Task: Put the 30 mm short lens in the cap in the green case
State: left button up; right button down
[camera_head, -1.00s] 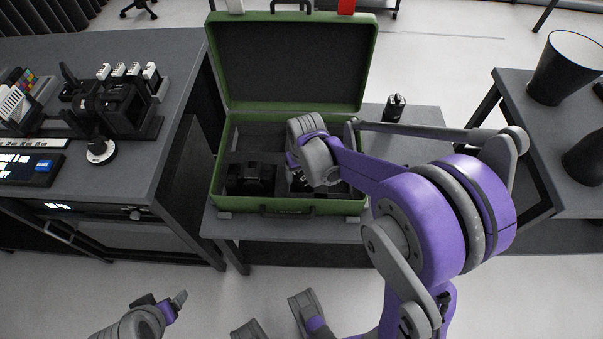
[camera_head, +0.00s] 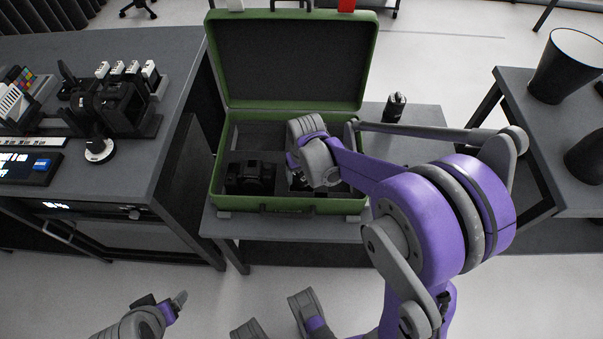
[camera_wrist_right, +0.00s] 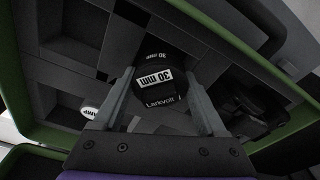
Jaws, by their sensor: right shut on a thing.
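The green case (camera_head: 340,206) stands open on a low table, lid raised at the back. My right gripper (camera_wrist_right: 158,80) is down inside the right part of the case. It is shut on the 30 mm lens (camera_wrist_right: 155,92), a black round piece with a white "30 mm" label and "Larkvolt" lettering facing the right wrist camera. A second small "30 mm" marking shows just beyond it; I cannot tell whether this is on the cap. The lens's lower end and its seating are hidden. My left gripper (camera_head: 162,302) is low at the left, away from the case.
A black block-shaped device (camera_head: 250,178) fills the case's left front compartment. Dark dividers split the case. A small black cylinder (camera_head: 395,107) stands on the table right of the case. A bench with equipment (camera_head: 115,105) is at left. Dark cups (camera_head: 568,68) stand on the right table.

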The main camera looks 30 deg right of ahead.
jog(key=shift+r, duration=0.2)
jog(key=shift+r+p, duration=0.25)
jog(key=shift+p, duration=0.05)
jog(key=shift+s+f+b, duration=0.1)
jog(key=shift+f+b, duration=0.2)
jog(key=shift+f, duration=0.1)
dwell(1.6)
jog(key=shift+r, duration=0.1)
jog(key=shift+r, duration=0.3)
dwell(0.6)
jog(key=shift+f, duration=0.45)
dwell(1.0)
jog(key=shift+r, duration=0.2)
